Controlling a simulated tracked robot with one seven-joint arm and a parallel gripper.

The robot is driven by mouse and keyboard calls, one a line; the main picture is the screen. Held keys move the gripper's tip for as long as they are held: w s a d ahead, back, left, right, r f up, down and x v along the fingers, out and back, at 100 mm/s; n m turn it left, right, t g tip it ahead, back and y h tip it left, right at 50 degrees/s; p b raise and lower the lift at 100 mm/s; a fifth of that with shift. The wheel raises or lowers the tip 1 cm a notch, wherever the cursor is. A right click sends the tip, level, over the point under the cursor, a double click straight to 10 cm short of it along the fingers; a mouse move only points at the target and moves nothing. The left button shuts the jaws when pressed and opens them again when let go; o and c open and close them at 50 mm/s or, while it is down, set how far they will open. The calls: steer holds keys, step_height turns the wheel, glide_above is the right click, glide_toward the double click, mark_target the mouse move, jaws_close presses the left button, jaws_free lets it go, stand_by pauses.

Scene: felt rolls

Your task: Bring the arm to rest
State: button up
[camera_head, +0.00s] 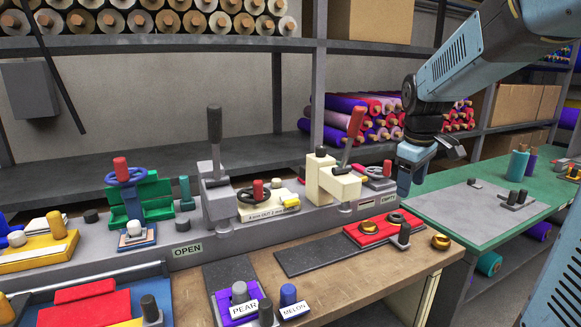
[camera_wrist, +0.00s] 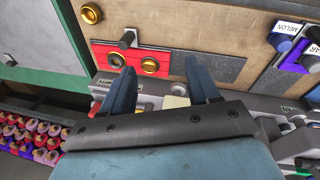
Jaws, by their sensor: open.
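My arm (camera_head: 470,60) is light blue and reaches in from the upper right in the head view. My gripper (camera_head: 412,180) hangs at its end, above the right end of the grey fixture rail (camera_head: 285,222), near the green table's left corner. In the wrist view my gripper (camera_wrist: 162,78) has its two blue fingers spread apart with nothing between them. Beyond the fingers lie a red block (camera_wrist: 118,58) and a dark grey strip (camera_wrist: 215,65) on the wooden bench. The gripper appears apart from everything around it.
The wooden bench (camera_head: 345,262) carries PEAR and MELON labelled pieces (camera_head: 242,307). Upright levers (camera_head: 214,125) rise from the rail. A green table (camera_head: 470,228) stands at the right, with bottles (camera_head: 517,165). Shelves with felt rolls (camera_head: 345,118) stand behind.

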steer(key=s+a+m+t, duration=0.1)
steer(key=s+a+m, duration=0.1)
steer(key=s, duration=0.8)
steer(key=s+a+m+t+y, duration=0.1)
steer(key=s+m, duration=0.4)
steer(key=s, duration=0.5)
steer(key=shift+a+r+m+t, duration=0.35)
steer(key=shift+a+t, duration=0.25)
steer(key=shift+a, duration=0.3)
steer(key=shift+c, duration=1.3)
steer(key=shift+a, duration=0.15)
steer(key=shift+c, duration=0.3)
